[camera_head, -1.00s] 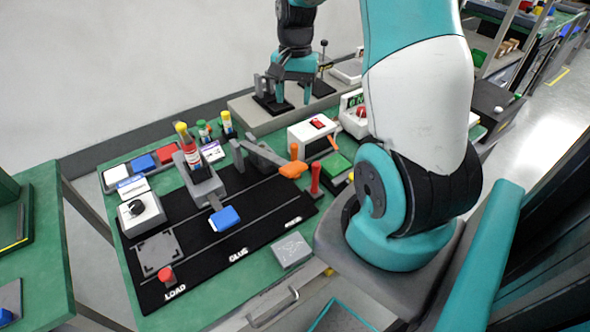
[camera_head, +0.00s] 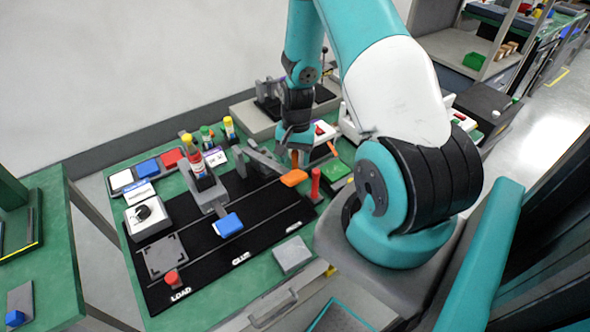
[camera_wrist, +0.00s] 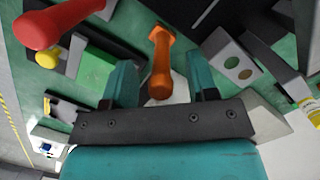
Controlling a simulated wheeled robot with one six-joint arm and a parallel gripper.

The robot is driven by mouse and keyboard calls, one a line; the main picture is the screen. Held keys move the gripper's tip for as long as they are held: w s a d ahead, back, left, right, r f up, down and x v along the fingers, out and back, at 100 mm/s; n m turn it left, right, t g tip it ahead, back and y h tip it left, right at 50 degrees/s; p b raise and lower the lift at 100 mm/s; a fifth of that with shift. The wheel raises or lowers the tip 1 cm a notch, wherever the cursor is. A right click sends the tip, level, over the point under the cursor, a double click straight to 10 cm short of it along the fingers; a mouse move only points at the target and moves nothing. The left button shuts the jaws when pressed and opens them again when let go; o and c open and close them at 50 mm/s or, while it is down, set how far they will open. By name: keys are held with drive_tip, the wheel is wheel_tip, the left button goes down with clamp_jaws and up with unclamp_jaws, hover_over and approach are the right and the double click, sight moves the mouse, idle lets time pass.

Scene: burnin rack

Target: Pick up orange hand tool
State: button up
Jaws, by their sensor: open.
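The orange hand tool (camera_wrist: 160,62) stands between the two open fingers of my gripper (camera_wrist: 162,82) in the wrist view, with visible space on both sides. Its wider end is at the top of that view, and its lower end is close to the gripper's body. In the head view, an upright orange piece (camera_head: 294,158), apparently the same tool, shows just below my gripper (camera_head: 294,144), which partly hides it. The fingers are hard to make out there.
A red upright handle (camera_head: 315,183) stands just right of the tool; it also shows in the wrist view (camera_wrist: 58,22). A glue bottle (camera_head: 194,157) and a blue pad (camera_head: 229,223) are to the left.

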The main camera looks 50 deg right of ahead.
drive_tip(key=shift+a+f, duration=0.1)
drive_tip(key=shift+f, duration=0.75)
drive_tip(key=shift+c, duration=0.5)
clamp_jaws()
